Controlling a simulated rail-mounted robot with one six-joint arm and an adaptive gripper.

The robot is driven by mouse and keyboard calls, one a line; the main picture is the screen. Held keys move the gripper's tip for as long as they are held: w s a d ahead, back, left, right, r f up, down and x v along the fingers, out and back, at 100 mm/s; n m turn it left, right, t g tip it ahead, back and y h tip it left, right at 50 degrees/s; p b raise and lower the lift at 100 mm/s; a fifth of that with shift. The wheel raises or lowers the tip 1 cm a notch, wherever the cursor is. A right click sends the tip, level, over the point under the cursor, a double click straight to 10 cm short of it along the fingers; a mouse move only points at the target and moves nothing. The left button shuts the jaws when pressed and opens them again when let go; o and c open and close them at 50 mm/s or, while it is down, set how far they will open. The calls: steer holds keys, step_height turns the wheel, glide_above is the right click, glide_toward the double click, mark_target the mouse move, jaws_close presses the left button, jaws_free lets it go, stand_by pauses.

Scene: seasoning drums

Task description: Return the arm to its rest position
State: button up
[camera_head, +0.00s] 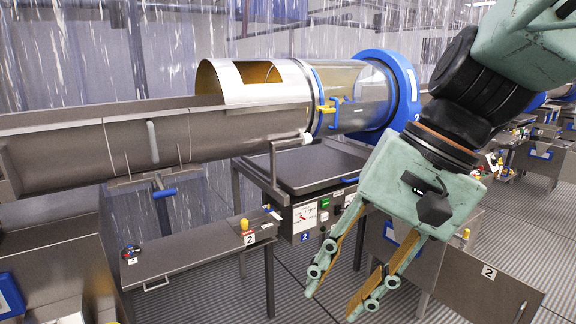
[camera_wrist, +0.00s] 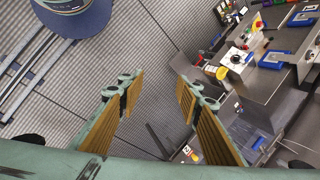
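My gripper (camera_head: 335,290) hangs at the right of the head view, pointing down and a little left. It is green with tan finger pads. In the wrist view my gripper (camera_wrist: 158,98) has its two fingers spread apart, with only the floor and a machine's edge seen between them. It is open and holds nothing. The arm comes in from the upper right of the head view.
A seasoning drum (camera_head: 350,85) with a blue ring stands behind the gripper, fed by a long metal trough (camera_head: 80,145). A control box (camera_head: 310,215) and a side table (camera_head: 190,262) stand left of the gripper. Ribbed floor (camera_head: 390,300) lies below.

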steer(key=s+d+n+t+h, duration=0.3)
steer(key=s+d+h, duration=0.1)
steer(key=s+d, duration=0.6)
steer(key=shift+s+d+r+n+h, duration=0.3)
steer(key=shift+d+r+h, duration=0.1)
steer(key=shift+d, duration=1.4)
